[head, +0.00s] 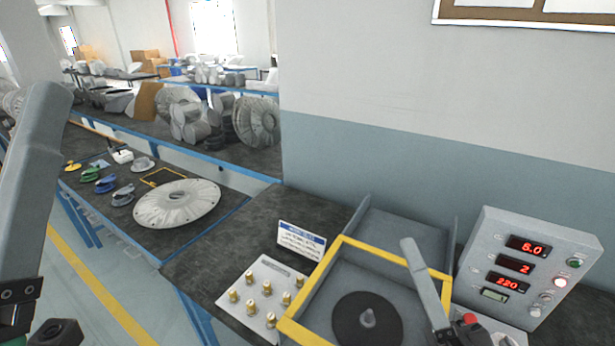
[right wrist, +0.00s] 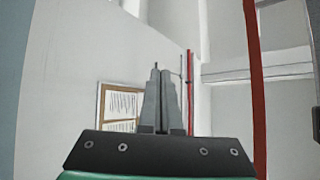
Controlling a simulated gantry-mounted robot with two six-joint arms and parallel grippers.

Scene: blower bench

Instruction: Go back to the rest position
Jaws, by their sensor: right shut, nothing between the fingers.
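My right gripper (head: 409,246) stands over the right side of the yellow-edged fixture in the head view, its grey fingers pointing up and slightly left. In the right wrist view its fingers (right wrist: 160,76) are together with nothing between them, against a pale wall. My left gripper (head: 50,92) shows large and close at the left edge of the head view, pointing up. Its base is cut off by the frame, and I cannot tell how its jaws stand.
The grey fixture with a yellow rim (head: 385,256) holds a dark disc (head: 350,318). Beside it are a plate with brass fittings (head: 255,283), a sign (head: 301,240) and a control box with red displays (head: 532,262). A round grey casting (head: 177,205) lies on the left bench. A wall stands behind.

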